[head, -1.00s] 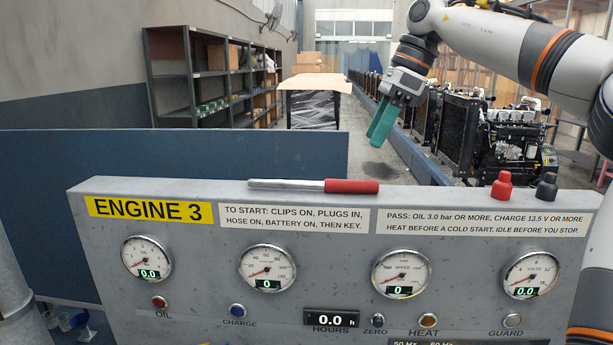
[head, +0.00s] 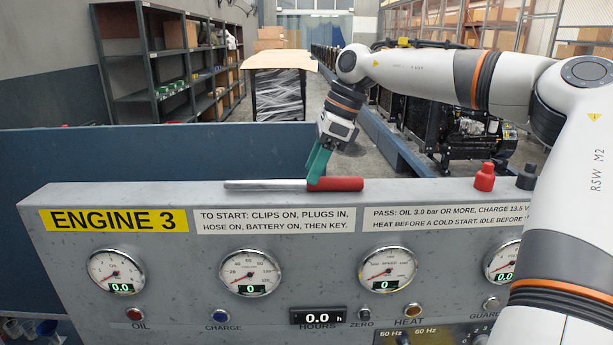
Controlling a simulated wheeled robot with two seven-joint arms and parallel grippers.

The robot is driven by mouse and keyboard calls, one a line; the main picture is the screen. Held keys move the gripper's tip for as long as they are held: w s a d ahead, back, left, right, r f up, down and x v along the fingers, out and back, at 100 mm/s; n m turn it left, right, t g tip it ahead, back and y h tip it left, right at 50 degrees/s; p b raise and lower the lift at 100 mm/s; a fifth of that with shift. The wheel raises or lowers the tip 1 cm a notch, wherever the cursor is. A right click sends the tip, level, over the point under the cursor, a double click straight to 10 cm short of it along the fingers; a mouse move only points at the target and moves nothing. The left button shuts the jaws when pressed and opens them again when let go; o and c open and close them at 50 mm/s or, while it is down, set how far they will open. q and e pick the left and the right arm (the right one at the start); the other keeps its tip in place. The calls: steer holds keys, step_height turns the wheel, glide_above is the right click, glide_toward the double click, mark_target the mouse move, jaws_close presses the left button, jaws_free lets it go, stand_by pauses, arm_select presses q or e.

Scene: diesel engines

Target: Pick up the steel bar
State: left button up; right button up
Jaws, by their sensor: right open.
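The steel bar (head: 266,185) lies flat along the top of the grey engine panel. It has a bare metal shaft on the left and a red grip (head: 337,184) on the right. My right gripper (head: 318,168), with green fingers, points down at the bar where the shaft meets the red grip. The fingers overlap the bar's upper edge in the picture; I cannot tell whether they touch it. The gripper is open and holds nothing. My left gripper is not in view.
The grey panel (head: 130,215) with gauges, labels and knobs fills the foreground. A red terminal (head: 484,177) and a black terminal (head: 527,178) stand on its top at the right. A blue wall (head: 100,160) is behind it at left. Shelves and engines stand further back.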

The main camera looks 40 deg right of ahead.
steer(key=shift+a+f, duration=0.2)
steer(key=shift+f, duration=0.25)
steer(key=shift+a+f+p, duration=0.1)
steer(key=shift+f+p, duration=0.2)
steer(key=shift+f, duration=0.4)
steer(key=shift+w, duration=0.1)
steer(key=c, duration=0.5)
jaws_close()
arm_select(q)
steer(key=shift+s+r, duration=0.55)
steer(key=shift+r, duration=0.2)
arm_select(e)
steer(key=shift+r, duration=0.15)
